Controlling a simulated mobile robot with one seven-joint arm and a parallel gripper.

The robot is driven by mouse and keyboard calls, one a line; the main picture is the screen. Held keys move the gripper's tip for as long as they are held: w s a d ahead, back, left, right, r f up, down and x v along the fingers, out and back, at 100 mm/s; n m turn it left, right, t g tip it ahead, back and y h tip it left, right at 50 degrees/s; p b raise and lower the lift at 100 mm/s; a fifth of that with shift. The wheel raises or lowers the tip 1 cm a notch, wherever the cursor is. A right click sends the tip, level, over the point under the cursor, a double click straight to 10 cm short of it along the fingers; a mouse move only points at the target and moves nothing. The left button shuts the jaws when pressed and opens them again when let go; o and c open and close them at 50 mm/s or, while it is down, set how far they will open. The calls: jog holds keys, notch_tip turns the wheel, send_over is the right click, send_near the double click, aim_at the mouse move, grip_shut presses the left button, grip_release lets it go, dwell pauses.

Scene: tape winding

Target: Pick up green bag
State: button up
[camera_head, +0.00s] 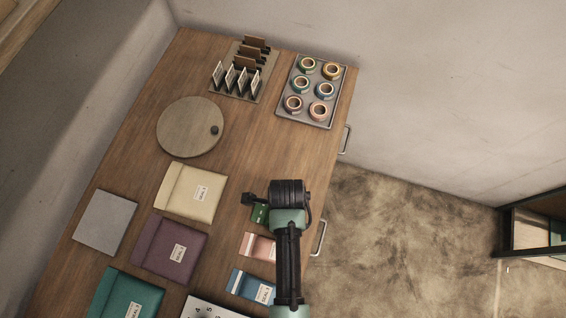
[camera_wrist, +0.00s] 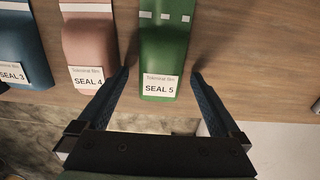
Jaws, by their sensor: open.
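The green bag (camera_wrist: 166,42), labelled "SEAL 5", lies on the wooden table in the wrist view. My gripper (camera_wrist: 161,77) is open, with one finger on each side of the bag's labelled end. The fingers look apart from the bag; their exact height above the table is hard to tell. In the head view only a small piece of the green bag (camera_head: 260,214) shows, and my arm hides the rest.
A pink bag (camera_wrist: 91,45) and a blue bag (camera_wrist: 20,50) lie left of the green one. Larger envelopes, including a purple one (camera_head: 171,246), a round board (camera_head: 183,130) and a tape tray (camera_head: 332,122) share the table (camera_head: 130,110). Table right of the green bag is clear.

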jog(key=c, duration=1.4)
jog(key=shift+o, duration=0.2)
